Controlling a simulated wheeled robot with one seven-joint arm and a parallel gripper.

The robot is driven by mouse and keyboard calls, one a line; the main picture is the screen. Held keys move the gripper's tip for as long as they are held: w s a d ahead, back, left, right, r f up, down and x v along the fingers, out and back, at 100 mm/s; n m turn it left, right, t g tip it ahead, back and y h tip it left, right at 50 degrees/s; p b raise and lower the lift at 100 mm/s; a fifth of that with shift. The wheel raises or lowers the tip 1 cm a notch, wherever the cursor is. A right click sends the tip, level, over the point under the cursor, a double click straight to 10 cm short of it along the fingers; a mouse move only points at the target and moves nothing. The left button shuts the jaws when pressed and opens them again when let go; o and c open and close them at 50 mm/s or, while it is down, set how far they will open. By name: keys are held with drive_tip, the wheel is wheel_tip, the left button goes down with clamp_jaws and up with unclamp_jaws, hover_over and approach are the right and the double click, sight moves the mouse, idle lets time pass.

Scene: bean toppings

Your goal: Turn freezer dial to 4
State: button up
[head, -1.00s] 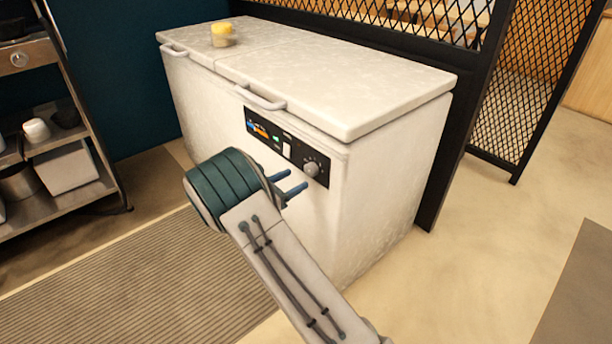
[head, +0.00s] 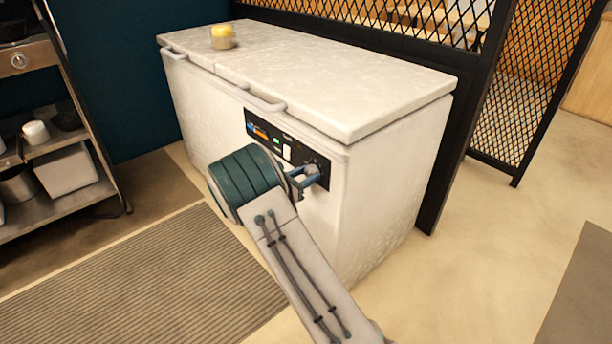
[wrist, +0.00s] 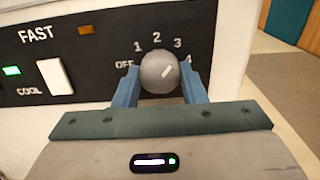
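The freezer dial (wrist: 160,72) is a round grey knob with a pale pointer mark, on the freezer's black control panel (wrist: 95,60). In the wrist view the mark points up and right, between 3 and 4. The printed scale runs OFF, 1, 2, 3, 4. My gripper (wrist: 160,84) has one blue finger on each side of the dial, with no clear gap on either side; whether they press on it cannot be told. In the head view my gripper (head: 312,174) is at the panel's right end and largely hides the dial.
The white chest freezer (head: 390,180) has a lid handle (head: 262,103) above the panel. A yellow-topped container (head: 222,37) stands on the lid. A white switch (wrist: 55,76) and green light are left of the dial. A black mesh partition stands behind; a metal shelf is at left.

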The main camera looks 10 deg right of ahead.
drive_tip(key=shift+m, duration=0.3)
drive_tip(key=m+b, duration=0.3)
drive_tip(key=m, duration=0.1)
drive_tip(key=shift+f, duration=0.2)
drive_tip(key=shift+r+m+b, duration=0.1)
drive_tip(key=shift+m+b, duration=1)
drive_tip(key=shift+m, duration=0.5)
drive_tip(key=o, duration=1)
drive_tip(key=shift+r, duration=0.1)
drive_tip(key=shift+a, duration=0.1)
drive_tip(key=p+v, duration=0.2)
drive_tip(key=v, duration=1.1)
drive_tip(key=shift+s+a, duration=0.2)
drive_tip(key=shift+a, duration=0.05)
drive_tip(key=shift+p, duration=0.3)
